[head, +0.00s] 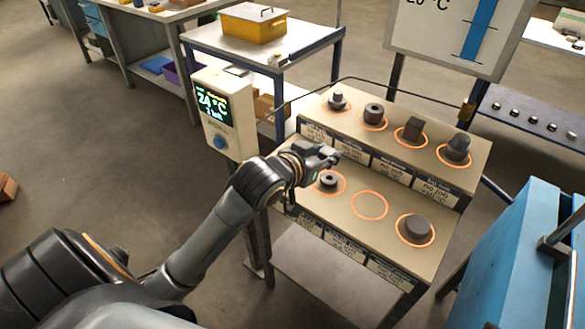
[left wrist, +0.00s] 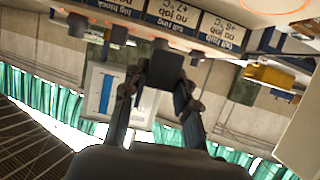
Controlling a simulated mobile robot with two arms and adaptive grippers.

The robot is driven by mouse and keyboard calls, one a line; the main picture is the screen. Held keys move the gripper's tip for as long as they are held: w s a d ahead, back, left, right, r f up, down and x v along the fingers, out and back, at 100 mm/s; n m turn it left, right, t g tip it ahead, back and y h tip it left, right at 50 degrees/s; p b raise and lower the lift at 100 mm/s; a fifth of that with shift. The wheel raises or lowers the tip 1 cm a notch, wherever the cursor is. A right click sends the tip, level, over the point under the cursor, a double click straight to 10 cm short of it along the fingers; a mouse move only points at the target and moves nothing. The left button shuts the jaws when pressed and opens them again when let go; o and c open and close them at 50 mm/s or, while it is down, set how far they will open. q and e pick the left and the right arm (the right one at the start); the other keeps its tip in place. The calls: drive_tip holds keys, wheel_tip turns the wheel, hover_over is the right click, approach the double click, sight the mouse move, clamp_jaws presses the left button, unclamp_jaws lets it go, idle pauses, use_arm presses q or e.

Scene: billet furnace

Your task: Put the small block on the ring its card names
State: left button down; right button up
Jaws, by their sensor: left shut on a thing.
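My left gripper (head: 328,156) is over the left part of the lower tier of a stepped tan rack (head: 350,183). In the left wrist view its fingers (left wrist: 160,85) are shut on a dark square block (left wrist: 166,69); this block is not clear in the head view. The lower tier has an empty orange ring (head: 369,205), a ring with a dark round piece with a hole (head: 329,182), and a ring with a dark cylinder (head: 416,227). Cards stand along both tiers; one card (head: 431,189) reads "no job". Most small print is unreadable. My right gripper is out of view.
On the upper tier, rings hold a knobbed piece (head: 338,100), a round piece (head: 374,113), a dark block (head: 413,127) and a domed piece (head: 458,148). A display post (head: 225,115) stands left of the rack. A blue cabinet (head: 515,255) is at right.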

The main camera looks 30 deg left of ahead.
use_arm(q)
drive_tip(key=shift+w+a+r, duration=0.25)
drive_tip(key=shift+w+a, duration=0.1)
drive_tip(key=w+a+f, duration=0.1)
drive_tip(key=a+f, duration=0.2)
drive_tip(key=a, duration=0.1)
drive_tip(key=w+a+f, duration=0.2)
drive_tip(key=a, duration=0.2)
drive_tip(key=w+a+f, duration=0.2)
drive_tip(key=a+f, duration=0.1)
drive_tip(key=a, duration=0.1)
drive_tip(key=shift+w+f+b, duration=0.25)
drive_tip(key=shift+f+b, duration=0.05)
drive_tip(key=shift+f, duration=0.05)
drive_tip(key=shift+a+f, duration=0.2)
drive_tip(key=f, duration=0.3)
drive_tip(key=shift+w+a, duration=0.15)
drive_tip(key=shift+a, duration=0.1)
drive_tip(key=shift+f, duration=0.3)
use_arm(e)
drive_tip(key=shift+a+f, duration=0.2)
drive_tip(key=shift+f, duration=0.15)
use_arm(q)
drive_tip(key=shift+f, duration=0.15)
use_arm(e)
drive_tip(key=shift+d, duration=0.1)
